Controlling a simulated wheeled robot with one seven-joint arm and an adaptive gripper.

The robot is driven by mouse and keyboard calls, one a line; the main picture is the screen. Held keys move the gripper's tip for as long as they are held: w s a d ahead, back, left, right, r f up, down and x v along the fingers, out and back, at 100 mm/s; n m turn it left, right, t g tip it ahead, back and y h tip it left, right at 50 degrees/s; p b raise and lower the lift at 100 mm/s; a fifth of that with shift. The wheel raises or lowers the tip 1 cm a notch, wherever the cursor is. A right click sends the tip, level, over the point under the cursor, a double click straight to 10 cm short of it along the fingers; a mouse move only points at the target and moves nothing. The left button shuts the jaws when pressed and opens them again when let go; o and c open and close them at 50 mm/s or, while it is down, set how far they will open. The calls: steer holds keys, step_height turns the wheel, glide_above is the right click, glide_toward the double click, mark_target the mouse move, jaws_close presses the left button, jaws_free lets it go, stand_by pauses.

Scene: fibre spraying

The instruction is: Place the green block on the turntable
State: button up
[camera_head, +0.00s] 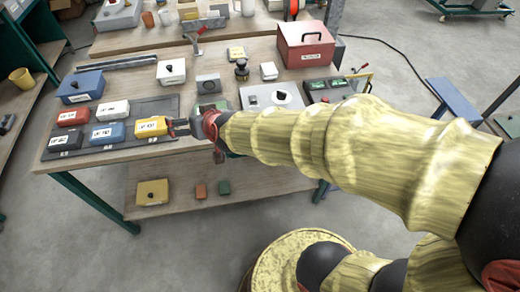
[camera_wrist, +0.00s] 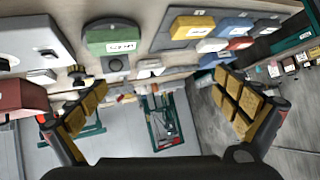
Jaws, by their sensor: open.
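A green block (camera_wrist: 112,40) with a white label shows in the wrist view, at the upper left, ahead of my gripper (camera_wrist: 165,108). In the head view only part of the green block (camera_head: 212,102) shows; my gripper (camera_head: 183,127) and arm cover much of that spot. My gripper is open and empty, with its two padded fingers wide apart. In the head view its fingertips are close to the right end of the yellow block (camera_head: 152,128); contact cannot be told.
A dark mat (camera_head: 98,152) at the table's left holds several labelled blocks. A blue box (camera_head: 80,86), a red case (camera_head: 306,45) and a grey dial box (camera_head: 208,84) stand behind.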

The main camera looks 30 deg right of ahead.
steer(key=s+d+r+g, duration=0.1)
steer(key=s+d, duration=0.2)
steer(key=s, duration=0.4)
steer(key=s+d+r+g+h, duration=0.1)
steer(key=s+d+r+g, duration=0.1)
steer(key=s, duration=0.6)
steer(key=s+d+r+n+g, duration=0.1)
steer(key=s+d, duration=0.3)
steer(key=s, duration=0.4)
steer(key=shift+r+g+h, duration=0.3)
steer(key=shift+r+g, duration=0.3)
